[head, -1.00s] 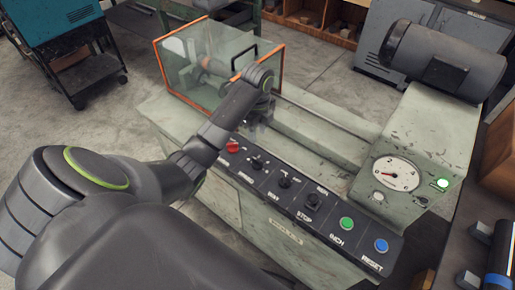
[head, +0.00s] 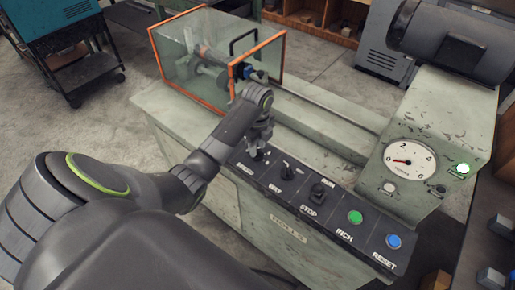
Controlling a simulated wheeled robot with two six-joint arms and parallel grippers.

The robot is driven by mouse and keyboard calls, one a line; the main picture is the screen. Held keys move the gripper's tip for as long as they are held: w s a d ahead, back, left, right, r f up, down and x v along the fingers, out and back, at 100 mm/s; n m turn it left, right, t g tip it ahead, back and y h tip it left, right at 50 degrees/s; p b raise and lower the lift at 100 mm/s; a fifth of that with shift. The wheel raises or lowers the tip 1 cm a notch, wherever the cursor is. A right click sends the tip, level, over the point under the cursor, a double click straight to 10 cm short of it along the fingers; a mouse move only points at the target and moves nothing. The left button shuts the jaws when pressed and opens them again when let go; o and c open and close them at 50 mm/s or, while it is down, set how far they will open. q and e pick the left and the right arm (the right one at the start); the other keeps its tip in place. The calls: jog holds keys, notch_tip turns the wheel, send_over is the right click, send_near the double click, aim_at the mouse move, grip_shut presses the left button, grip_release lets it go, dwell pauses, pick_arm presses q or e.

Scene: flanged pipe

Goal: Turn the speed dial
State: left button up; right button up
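The speed dial (head: 266,157) is a small dark knob on the black control strip, above the white label at the strip's left end. Its upper part is hidden by my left gripper (head: 260,146), which points down right at it. I cannot tell whether the fingers touch the dial or stand just above it, nor how far apart they are. The red knob at the strip's left end is hidden behind my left arm. My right gripper is not in view.
Another knob (head: 287,172), a run/stop switch (head: 317,190), a green button (head: 354,217) and a blue button (head: 393,241) line the strip. A clear orange-framed guard (head: 215,62) stands behind.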

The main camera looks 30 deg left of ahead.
pick_arm(q)
jog(key=shift+f, duration=0.5)
grip_shut()
